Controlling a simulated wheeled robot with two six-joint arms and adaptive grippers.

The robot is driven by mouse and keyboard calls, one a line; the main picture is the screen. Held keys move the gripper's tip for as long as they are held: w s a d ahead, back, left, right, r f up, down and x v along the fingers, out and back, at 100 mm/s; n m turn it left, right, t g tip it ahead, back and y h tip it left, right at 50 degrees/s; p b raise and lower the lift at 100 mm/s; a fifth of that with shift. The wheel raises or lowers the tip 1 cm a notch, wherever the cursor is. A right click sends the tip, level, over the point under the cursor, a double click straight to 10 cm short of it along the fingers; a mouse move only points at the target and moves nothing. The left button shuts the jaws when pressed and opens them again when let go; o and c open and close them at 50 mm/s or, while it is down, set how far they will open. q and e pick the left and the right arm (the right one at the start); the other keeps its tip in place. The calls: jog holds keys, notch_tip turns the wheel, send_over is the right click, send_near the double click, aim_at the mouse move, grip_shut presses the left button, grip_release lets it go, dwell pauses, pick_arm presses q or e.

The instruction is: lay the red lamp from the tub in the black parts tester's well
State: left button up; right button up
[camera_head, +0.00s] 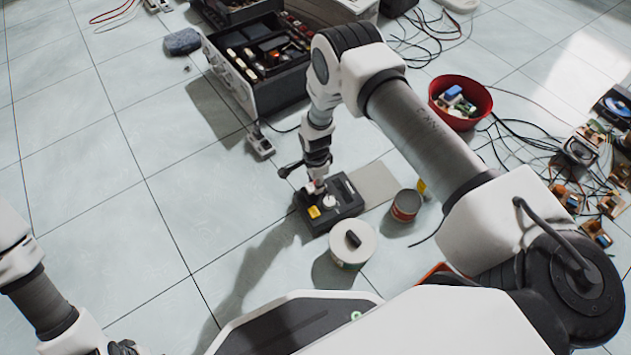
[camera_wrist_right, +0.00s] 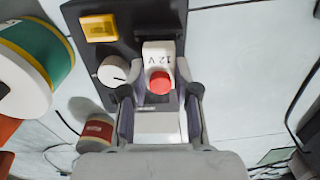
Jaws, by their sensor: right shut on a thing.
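The black parts tester (camera_head: 345,206) lies on the floor in the middle of the head view, with a yellow patch and a white knob on top. It also shows in the right wrist view (camera_wrist_right: 128,48). The red lamp (camera_wrist_right: 160,82), a red dome on a white body marked 12 V, is between the fingers of my right gripper (camera_wrist_right: 160,112). That gripper (camera_head: 317,189) is shut on it, at the tester. I cannot tell whether the lamp touches the well, which the lamp and fingers hide. My left arm shows at the lower left; its gripper is out of view.
A red tub (camera_head: 484,101) with small parts stands right of the tester. A white-topped round container (camera_head: 345,252) and a small red-grey can (camera_head: 405,206) stand close to the tester. An open case (camera_head: 262,92) is behind. Cables and loose parts lie at right.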

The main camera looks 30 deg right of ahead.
jog(key=shift+f, duration=0.4)
dwell(1.0)
jog(key=o, duration=1)
jog(key=shift+r, duration=0.1)
jog(key=shift+r+p, duration=2.95)
jog(key=shift+r, duration=0.45)
